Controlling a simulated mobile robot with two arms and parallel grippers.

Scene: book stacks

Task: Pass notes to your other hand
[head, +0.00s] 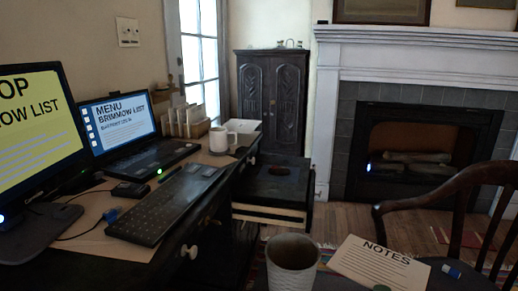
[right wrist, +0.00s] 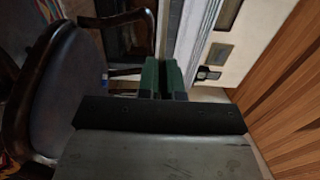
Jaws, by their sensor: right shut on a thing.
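The notes (head: 372,262) are a cream sheet or pad headed "NOTES", tilted at the bottom right of the head view. A small green patch shows at their lower edge, and the lower part is cut off by the frame. In the right wrist view my right gripper (right wrist: 164,78) has its two green fingers close together. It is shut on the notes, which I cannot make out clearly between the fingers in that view. My left gripper is not in view.
A desk at left holds a monitor (head: 38,140), a laptop (head: 122,122), a keyboard (head: 168,205) and a white mug (head: 219,140). A pale cylindrical container (head: 292,265) stands at bottom centre. A wooden chair (head: 440,200) is at right, before a fireplace (head: 425,140).

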